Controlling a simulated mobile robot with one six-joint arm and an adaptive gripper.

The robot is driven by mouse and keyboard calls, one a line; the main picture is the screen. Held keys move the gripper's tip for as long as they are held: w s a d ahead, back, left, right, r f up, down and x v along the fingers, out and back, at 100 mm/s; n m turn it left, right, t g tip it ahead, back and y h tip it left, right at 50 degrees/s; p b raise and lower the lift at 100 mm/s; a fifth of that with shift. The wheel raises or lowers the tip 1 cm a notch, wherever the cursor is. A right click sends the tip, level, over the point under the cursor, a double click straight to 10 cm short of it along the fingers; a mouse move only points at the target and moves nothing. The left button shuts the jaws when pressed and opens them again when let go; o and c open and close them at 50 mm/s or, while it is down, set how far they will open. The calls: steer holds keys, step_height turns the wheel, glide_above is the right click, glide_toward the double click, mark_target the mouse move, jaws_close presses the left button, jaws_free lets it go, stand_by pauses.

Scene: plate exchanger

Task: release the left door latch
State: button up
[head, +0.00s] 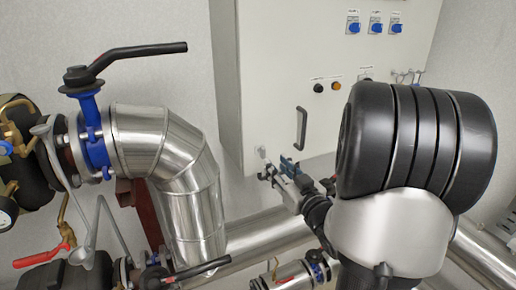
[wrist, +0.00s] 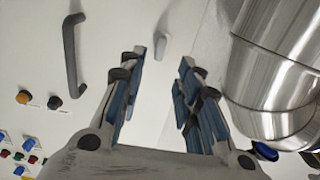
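A small pale metal latch (wrist: 162,43) sticks out from the white cabinet door, near the door's edge. In the wrist view it appears just beyond my fingertips, in the gap between them. In the head view the latch (head: 262,153) shows as a small light piece at the cabinet's lower left, just above my fingertips. My gripper (wrist: 161,62) is open, its two blue-padded fingers apart with nothing held between them. In the head view my gripper (head: 276,170) is close to the cabinet's lower left corner. Whether a finger touches the latch cannot be told.
A black door handle (head: 301,128) stands right of the latch on the cabinet (head: 280,60); it also shows in the wrist view (wrist: 73,55). Buttons and switches (head: 375,27) sit higher up. A large silver pipe (head: 190,190) and a black-levered valve (head: 92,120) stand left.

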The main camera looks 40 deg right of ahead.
mark_target(265, 154)
steer(key=x, duration=0.8)
jaws_close()
